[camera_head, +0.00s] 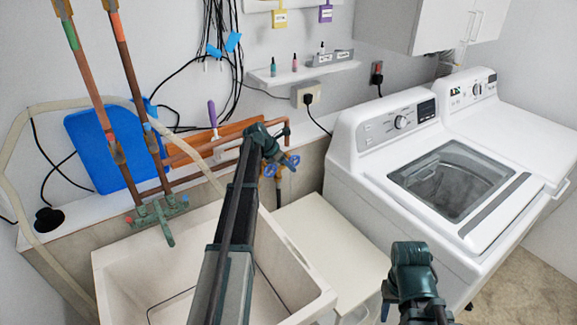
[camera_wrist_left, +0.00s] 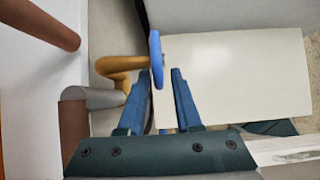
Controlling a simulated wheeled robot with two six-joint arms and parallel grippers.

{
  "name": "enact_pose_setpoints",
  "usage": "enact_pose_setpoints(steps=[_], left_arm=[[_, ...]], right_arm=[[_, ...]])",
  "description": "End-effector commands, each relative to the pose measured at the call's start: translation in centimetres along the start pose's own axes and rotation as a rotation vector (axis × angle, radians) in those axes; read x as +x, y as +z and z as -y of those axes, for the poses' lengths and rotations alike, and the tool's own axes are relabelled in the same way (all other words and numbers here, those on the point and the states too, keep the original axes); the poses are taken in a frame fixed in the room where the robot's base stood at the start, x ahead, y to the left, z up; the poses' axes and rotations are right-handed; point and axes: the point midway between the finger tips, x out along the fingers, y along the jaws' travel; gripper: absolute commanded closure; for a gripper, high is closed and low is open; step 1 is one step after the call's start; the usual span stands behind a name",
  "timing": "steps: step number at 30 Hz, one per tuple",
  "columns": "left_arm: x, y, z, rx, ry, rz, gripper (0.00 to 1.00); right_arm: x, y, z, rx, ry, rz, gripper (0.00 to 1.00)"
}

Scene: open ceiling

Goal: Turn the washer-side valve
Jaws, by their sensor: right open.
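A valve with a blue handle (camera_wrist_left: 156,58) sits on a brass pipe fitting (camera_wrist_left: 122,64) in the left wrist view. My left gripper (camera_wrist_left: 160,72) is open, with its two blue fingers apart and the handle edge-on between and just beyond their tips. A gap shows between the handle and the right finger; contact on the left is unclear. In the head view my left gripper (camera_head: 281,165) is at the pipes behind the sink, where its blue fingers and the handle are hard to separate. My right gripper (camera_head: 386,303) is open and empty before the washer, its fingers mostly hidden.
A white washer (camera_head: 350,175) stands right of a low white cabinet top (camera_head: 325,245). A sink (camera_head: 110,265) lies below my left arm. Copper pipes (camera_head: 125,70), a green faucet (camera_head: 165,232) and a pale hose (camera_head: 28,215) are at the left. A wall shelf (camera_head: 305,72) holds small bottles.

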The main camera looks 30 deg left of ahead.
Motion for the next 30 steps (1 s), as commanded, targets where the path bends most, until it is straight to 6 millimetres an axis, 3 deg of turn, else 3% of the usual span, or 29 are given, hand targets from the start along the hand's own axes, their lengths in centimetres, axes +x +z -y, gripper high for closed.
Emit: enact_pose_setpoints(steps=[11,17,23,30], left_arm=[[-0.1,0.1,0.0,-0.001,0.001,0.002,0.55],[-1.1,0.2,0.0,-0.001,0.001,0.002,0.55],[-3.6,0.4,0.1,-0.002,0.001,0.002,0.55],[-8.1,0.5,0.1,-0.002,0.001,0.002,0.55]], right_arm=[[-0.1,0.0,0.0,0.0,0.0,0.0,0.55],[-1.0,0.1,-0.1,0.0,0.0,0.0,0.55],[-3.1,0.2,-0.3,0.0,0.0,0.0,0.55],[-6.8,0.4,-0.7,-0.002,0.0,0.0,0.55]])
